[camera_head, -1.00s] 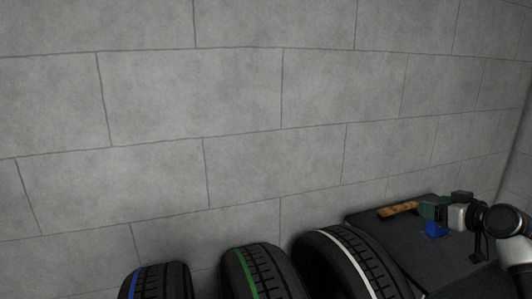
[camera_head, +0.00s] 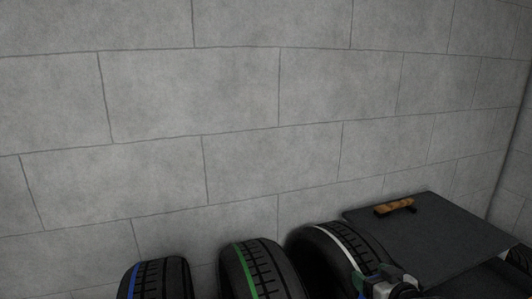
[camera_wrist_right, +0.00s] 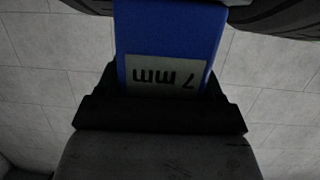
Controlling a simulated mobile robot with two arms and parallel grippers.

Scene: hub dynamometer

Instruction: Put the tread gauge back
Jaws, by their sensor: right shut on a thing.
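The tread gauge (camera_wrist_right: 168,35) is a blue block with a pale panel reading "7 mm", upside down in the right wrist view. The dark jaws of my right gripper (camera_wrist_right: 160,100) are shut on it. In the head view, my right gripper (camera_head: 372,275) is at the bottom edge, beside the white-striped tire (camera_head: 335,244). A bit of the blue gauge (camera_head: 357,282) shows at the jaws. The gauge's far end is cut off in the wrist view, so I cannot tell whether it touches the tire. My left gripper is not in view.
A dark table (camera_head: 455,235) stands at the right against the grey block wall. A brown wooden-looking object (camera_head: 394,207) lies near its back left edge; the rest of its visible top is clear. A green-striped tire (camera_head: 255,268) and a blue-striped tire (camera_head: 157,278) stand further left.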

